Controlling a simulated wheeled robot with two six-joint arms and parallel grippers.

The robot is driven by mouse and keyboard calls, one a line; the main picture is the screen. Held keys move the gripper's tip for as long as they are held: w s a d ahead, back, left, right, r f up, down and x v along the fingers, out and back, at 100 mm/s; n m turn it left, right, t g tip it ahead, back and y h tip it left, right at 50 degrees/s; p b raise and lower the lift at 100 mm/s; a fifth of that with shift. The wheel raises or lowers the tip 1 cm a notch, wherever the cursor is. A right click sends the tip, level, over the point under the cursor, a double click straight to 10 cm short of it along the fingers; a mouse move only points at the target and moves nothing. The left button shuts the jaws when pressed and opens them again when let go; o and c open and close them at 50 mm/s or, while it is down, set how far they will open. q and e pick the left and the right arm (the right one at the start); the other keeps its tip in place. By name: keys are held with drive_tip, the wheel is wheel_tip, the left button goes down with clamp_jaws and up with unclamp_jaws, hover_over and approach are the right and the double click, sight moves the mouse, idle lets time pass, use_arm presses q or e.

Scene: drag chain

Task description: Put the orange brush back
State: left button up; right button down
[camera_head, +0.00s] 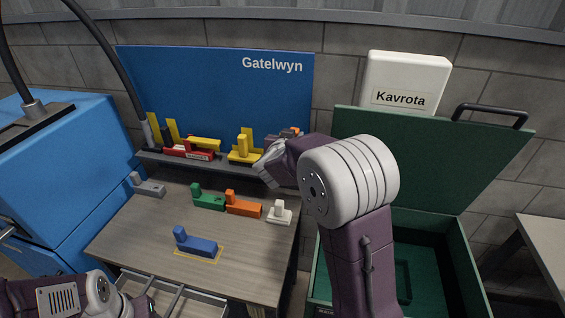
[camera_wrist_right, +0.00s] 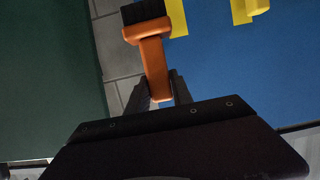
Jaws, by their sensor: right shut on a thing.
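The orange brush (camera_wrist_right: 152,50), with an orange handle and dark bristles, is in my right gripper (camera_wrist_right: 160,92). The jaws are shut on the handle end and the bristles point away from the gripper. In the head view the brush (camera_head: 294,132) shows only in part, behind my right gripper (camera_head: 270,165), at the right end of the ledge under the blue Gatelwyn panel (camera_head: 220,90). I cannot tell whether it touches the ledge or panel. My left gripper (camera_head: 140,303) is low at the left front, below the table edge; its jaws are unclear.
The ledge (camera_head: 180,161) holds a red piece (camera_head: 190,152) and yellow pieces (camera_head: 240,152). On the table (camera_head: 130,235) are grey, green, orange, white and blue blocks, the blue one inside a yellow outline. An open green case (camera_head: 455,250) stands at right; an open drawer (camera_head: 175,298) is in front.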

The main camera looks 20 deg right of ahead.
drive_tip(key=w+d+f+p, duration=0.1)
drive_tip(key=w+f, duration=0.9)
drive_tip(key=f, duration=0.1)
drive_tip(key=shift+w, duration=0.25)
drive_tip(key=c, duration=1.1)
unclamp_jaws()
drive_tip(key=b+v, duration=0.2)
drive_tip(key=v, duration=0.7)
drive_tip(key=shift+s+d+r, duration=0.1)
drive_tip(key=shift+s+r, duration=0.05)
drive_tip(key=shift+r, duration=0.05)
